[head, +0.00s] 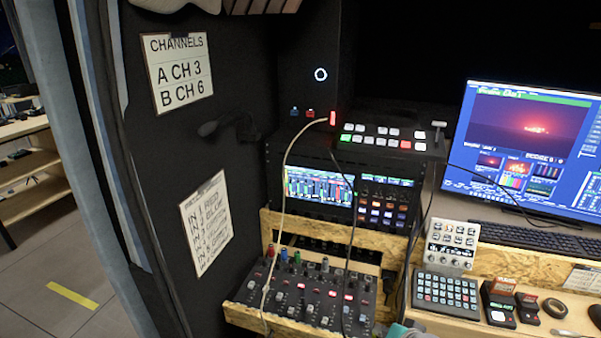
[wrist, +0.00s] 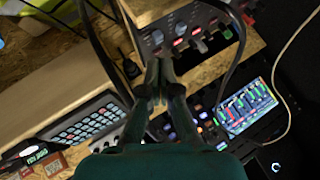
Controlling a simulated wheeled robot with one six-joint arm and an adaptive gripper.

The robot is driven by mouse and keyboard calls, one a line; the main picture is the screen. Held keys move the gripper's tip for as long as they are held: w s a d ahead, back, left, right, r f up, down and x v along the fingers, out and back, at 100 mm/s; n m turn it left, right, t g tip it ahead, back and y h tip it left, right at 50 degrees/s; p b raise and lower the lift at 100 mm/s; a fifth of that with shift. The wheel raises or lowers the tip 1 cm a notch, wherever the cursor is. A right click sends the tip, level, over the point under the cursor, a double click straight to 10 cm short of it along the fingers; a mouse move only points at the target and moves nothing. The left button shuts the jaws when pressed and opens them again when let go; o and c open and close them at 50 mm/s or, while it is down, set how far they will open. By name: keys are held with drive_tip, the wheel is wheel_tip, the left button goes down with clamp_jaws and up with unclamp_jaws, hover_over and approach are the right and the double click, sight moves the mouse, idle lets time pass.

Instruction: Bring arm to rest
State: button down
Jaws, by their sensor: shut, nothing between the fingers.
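My gripper (wrist: 156,82) shows in the wrist view, its two dark fingers together with nothing between them. It hangs over the desk area, in front of the audio mixer (wrist: 190,38) and the button keypad (wrist: 88,122). In the head view, only a small greenish part of my arm shows at the bottom edge, by the mixer (head: 303,290) and the keypad (head: 446,291); the fingers are out of that frame. I cannot tell the exact gap between the fingertips and the things below.
A pale cable (head: 285,170) hangs down from the switcher (head: 380,138) side across the rack screen (head: 320,186) to the mixer. A dark cable hangs beside it. A monitor (head: 527,145), keyboard (head: 530,240) and mouse (head: 554,308) stand at right. Floor (head: 60,270) is open at left.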

drive_tip(key=s+f+t+h, duration=0.1)
drive_tip(key=s+f, duration=0.2)
drive_tip(key=s, duration=0.4)
drive_tip(key=s+f+n+t, duration=0.1)
drive_tip(key=s+f, duration=0.3)
drive_tip(key=s, duration=0.3)
drive_tip(key=s+f+t+h, duration=0.1)
drive_tip(key=s+f, duration=0.2)
drive_tip(key=s, duration=0.3)
drive_tip(key=s+r+n+t, duration=0.1)
drive_tip(key=s+r, duration=0.4)
drive_tip(key=s, duration=0.5)
drive_tip(key=s+r+n+t, duration=0.1)
drive_tip(key=s+r+n, duration=0.2)
drive_tip(key=s, duration=0.8)
drive_tip(key=shift+s+r+t+h, duration=0.3)
drive_tip(key=shift+r+t+h, duration=0.1)
drive_tip(key=shift+r, duration=0.5)
